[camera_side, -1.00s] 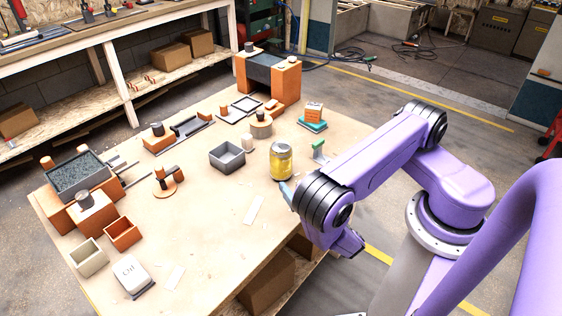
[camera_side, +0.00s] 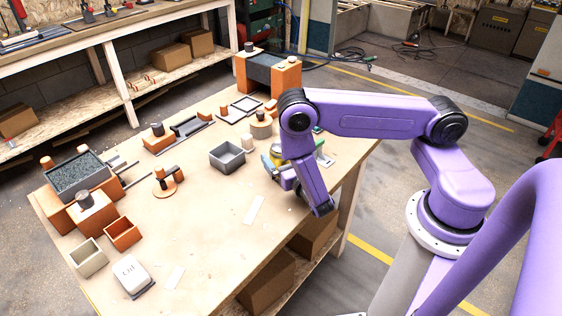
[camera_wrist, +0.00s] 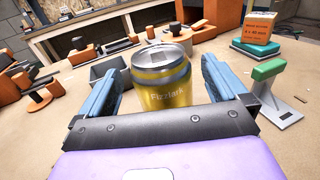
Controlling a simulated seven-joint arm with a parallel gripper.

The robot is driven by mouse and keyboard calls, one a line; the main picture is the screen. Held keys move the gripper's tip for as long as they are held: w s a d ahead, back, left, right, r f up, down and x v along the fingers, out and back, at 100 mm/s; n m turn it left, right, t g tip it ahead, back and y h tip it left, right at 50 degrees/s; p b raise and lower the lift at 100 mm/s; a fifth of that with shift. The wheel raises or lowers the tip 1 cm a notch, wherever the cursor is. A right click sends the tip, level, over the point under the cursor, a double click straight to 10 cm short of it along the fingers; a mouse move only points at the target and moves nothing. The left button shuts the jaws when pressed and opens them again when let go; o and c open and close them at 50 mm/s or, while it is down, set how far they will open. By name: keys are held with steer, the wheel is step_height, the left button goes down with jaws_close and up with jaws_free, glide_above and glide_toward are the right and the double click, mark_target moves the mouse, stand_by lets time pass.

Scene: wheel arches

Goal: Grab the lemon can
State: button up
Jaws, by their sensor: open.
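The lemon can is a yellow can (camera_wrist: 163,85) with a silver top and the word "Fizzlark", standing upright on the table in the wrist view. My gripper (camera_wrist: 160,75) is open, with one blue finger on each side of the can. I cannot tell whether either finger touches it. In the side view my arm hides most of the can (camera_side: 273,152), and my gripper (camera_side: 275,168) is low over the table at it.
A grey open box (camera_side: 227,157) stands left of the can. A green-topped stand (camera_wrist: 268,85) and a stacked orange box on teal blocks (camera_wrist: 258,35) are to the right in the wrist view. The near table (camera_side: 215,235) is mostly clear.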

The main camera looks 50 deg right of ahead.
mark_target(278, 146)
steer(key=shift+x, duration=1.7)
steer(key=c, duration=1.3)
steer(key=shift+c, duration=0.2)
steer(key=shift+r, duration=0.1)
steer(key=shift+r, duration=0.45)
steer(key=s+r, duration=0.1)
steer(key=r, duration=0.1)
steer(key=s+r, duration=0.2)
steer(key=r, duration=0.1)
steer(key=s+r, duration=0.1)
steer(key=r, duration=0.1)
steer(key=shift+s+a+r, duration=0.2)
steer(key=shift+s, duration=0.05)
steer(key=s+r, duration=0.4)
steer(key=s, duration=0.5)
steer(key=shift+s+a+r, duration=0.25)
